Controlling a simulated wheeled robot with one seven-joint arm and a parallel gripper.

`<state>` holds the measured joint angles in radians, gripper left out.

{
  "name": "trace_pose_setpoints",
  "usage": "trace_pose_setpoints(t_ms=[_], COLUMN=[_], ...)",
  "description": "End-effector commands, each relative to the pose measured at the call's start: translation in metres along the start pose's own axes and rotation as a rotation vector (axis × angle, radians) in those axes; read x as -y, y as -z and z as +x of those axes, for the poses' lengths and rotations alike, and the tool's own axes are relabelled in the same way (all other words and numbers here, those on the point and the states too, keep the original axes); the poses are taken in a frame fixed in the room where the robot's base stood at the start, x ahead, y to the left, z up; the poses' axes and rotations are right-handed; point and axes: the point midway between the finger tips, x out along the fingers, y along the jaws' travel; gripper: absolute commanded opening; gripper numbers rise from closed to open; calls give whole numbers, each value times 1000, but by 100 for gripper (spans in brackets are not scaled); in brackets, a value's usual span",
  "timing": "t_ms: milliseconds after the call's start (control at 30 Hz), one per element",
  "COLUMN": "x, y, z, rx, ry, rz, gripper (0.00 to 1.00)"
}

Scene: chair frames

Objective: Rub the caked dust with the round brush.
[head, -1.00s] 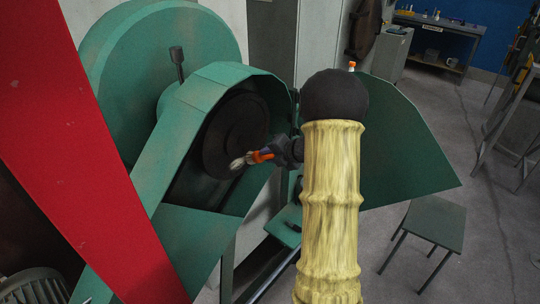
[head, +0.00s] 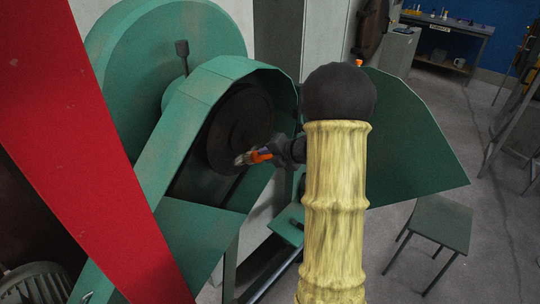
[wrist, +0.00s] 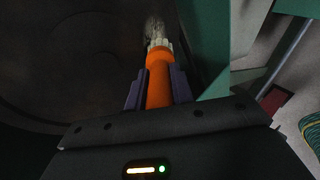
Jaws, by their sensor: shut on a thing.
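My gripper (head: 268,154) is shut on the orange handle of the round brush (head: 259,155), inside the open green housing. The brush also shows in the wrist view (wrist: 160,80), gripped between the fingers (wrist: 157,88), its pale bristles pointing away from me. The bristle end is at the lower right part of the dark round wheel (head: 240,128). In the wrist view the bristles overlap the dark surface (wrist: 75,65); I cannot tell whether they touch it.
The green housing wall (wrist: 205,50) runs close along the right side of the brush. An open green cover (head: 415,140) stands right of my arm. A red beam (head: 85,150) crosses the left. A small green stool (head: 440,222) stands on the floor at right.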

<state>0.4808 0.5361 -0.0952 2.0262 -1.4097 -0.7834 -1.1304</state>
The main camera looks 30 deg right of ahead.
Motion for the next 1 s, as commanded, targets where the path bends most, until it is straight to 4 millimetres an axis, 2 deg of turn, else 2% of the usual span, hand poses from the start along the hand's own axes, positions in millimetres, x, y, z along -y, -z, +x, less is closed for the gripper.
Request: trace_pose_setpoints(t_ms=[233, 667, 1000], x=[-4, -5, -9], y=[14, 15, 32], z=[1, 0, 1], rx=[-2, -2, -1], ry=[-2, -2, -3], rz=[-1, -1, -2], gripper=[0, 0, 0])
